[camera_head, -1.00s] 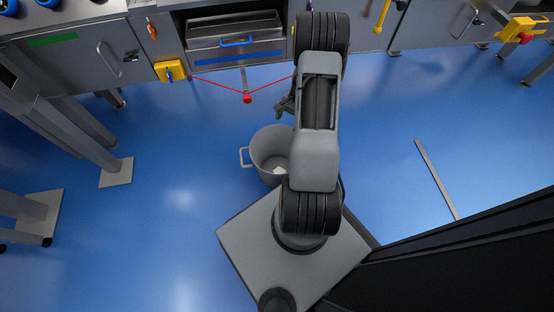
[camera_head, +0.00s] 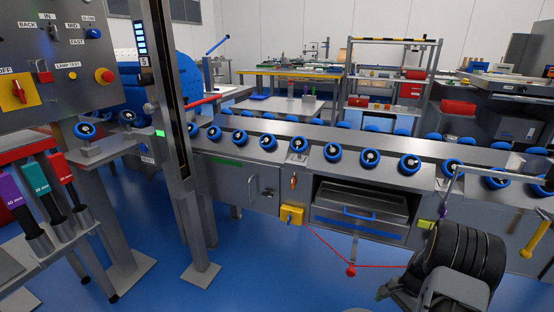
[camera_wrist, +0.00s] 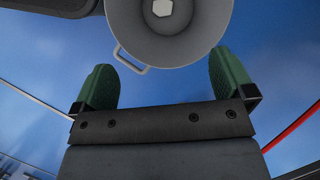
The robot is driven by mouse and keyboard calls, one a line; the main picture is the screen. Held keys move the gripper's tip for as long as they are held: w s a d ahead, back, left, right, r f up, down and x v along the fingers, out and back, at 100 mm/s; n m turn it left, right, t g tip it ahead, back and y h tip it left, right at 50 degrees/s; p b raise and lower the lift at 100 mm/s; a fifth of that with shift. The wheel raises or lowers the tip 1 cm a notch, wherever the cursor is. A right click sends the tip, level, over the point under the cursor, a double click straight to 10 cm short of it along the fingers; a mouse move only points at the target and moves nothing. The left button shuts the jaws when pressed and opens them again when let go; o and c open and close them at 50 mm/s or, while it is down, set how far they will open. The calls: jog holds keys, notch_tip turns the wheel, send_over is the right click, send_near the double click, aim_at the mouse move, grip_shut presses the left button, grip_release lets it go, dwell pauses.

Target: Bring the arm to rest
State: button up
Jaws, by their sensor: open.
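My gripper (camera_wrist: 161,88) shows in the wrist view with its two green-padded fingers wide apart and nothing between them. A grey tub (camera_wrist: 197,38) with a handle at its lower left is beyond the fingertips at the top of that view. A small pale piece lies in the tub. In the head view part of my arm shows at the lower right, with a dark bit of the gripper end (camera_head: 385,291) at its left side. The tub is almost wholly out of the head view.
A bench with several blue-ringed rollers (camera_head: 333,152) runs across the head view. Below it are an open drawer (camera_head: 360,217) and a yellow lockout box (camera_head: 291,215) with a red cord (camera_head: 325,244). A control panel (camera_head: 60,60) and a steel post stand at the left. Blue floor (camera_head: 250,270) is clear in front.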

jog(key=a+r+n+t+h+p, duration=0.15)
jog(key=a+r+p, duration=0.35)
jog(key=r, duration=0.7)
jog(key=a+r+n+p, duration=0.3)
jog(key=r+p, duration=0.3)
jog(key=r, duration=0.5)
jog(key=a+r+n+h+p, duration=0.15)
jog(key=a+r+p, duration=0.4)
jog(key=r, duration=0.65)
jog(key=s+a+r+n+t+p, duration=0.1)
jog(key=s+a+r+n+p, duration=0.1)
jog(key=r+p, duration=0.3)
jog(key=s+a+r+n+t+p, duration=0.1)
jog(key=s+a+r+n+p, duration=0.2)
jog(key=r, duration=0.8)
jog(key=s+a+r+n+t+h+p, duration=0.1)
jog(key=s+a+r+p, duration=0.3)
jog(key=r+p, duration=0.4)
jog(key=shift+s+a+n, duration=0.2)
jog(key=shift+a+n, duration=0.05)
jog(key=shift+n, duration=0.65)
